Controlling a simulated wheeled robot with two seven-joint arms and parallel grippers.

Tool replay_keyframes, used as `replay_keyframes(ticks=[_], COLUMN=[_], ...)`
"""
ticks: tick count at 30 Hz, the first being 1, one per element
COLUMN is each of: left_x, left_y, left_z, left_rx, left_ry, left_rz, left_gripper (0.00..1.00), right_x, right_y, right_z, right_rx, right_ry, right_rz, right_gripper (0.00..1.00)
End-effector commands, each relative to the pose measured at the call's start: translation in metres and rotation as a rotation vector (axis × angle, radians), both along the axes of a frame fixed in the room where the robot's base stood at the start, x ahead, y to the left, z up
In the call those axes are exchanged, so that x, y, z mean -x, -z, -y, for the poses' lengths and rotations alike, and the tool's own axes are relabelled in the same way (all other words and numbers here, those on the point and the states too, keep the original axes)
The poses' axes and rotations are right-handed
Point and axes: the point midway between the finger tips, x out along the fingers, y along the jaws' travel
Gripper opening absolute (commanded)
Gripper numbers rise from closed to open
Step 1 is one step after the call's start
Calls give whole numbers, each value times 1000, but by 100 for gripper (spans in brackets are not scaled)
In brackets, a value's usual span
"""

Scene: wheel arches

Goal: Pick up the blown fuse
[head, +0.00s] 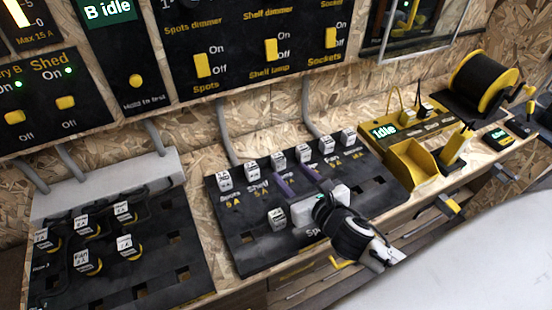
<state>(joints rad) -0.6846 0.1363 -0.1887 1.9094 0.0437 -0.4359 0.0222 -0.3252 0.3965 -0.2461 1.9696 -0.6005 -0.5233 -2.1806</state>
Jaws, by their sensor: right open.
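A black fuse panel (235,262) lies on the wooden bench in the middle. A back row of fuses with white labelled tops stands in it, among them fuses at the left end (225,179), in the middle (278,162) and at the right end (348,138). One more fuse (277,217) stands in the front row, left of my wrist. I cannot tell from the picture which fuse is blown. My right gripper (290,175) is over the panel, its two purple fingers apart, pointing at the middle of the back row. My left gripper is out of view.
A second black panel (190,285) at left holds several yellow-and-black plugs with labels (125,212). A yellow bin (412,165), a tester reading "Idle" (383,131) and a cable reel (485,85) stand at right. Switch boards (240,55) hang on the wall behind.

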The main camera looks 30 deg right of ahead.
Motion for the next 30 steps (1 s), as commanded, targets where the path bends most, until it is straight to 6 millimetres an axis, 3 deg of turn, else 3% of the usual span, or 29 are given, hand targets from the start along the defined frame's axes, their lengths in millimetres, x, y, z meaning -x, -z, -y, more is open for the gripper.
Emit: replay_keyframes(ticks=[16, 25, 30], left_x=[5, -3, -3], left_y=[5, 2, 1], left_z=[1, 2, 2], left_rx=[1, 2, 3], left_ry=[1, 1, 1], left_rz=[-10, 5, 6], left_gripper=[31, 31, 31], right_x=[-59, -63, -63], right_y=[24, 26, 26], right_z=[6, 6, 6], right_rx=[-1, -2, -2], right_ry=[2, 0, 0], right_rz=[1, -1, -1], right_gripper=[48, 48, 20])
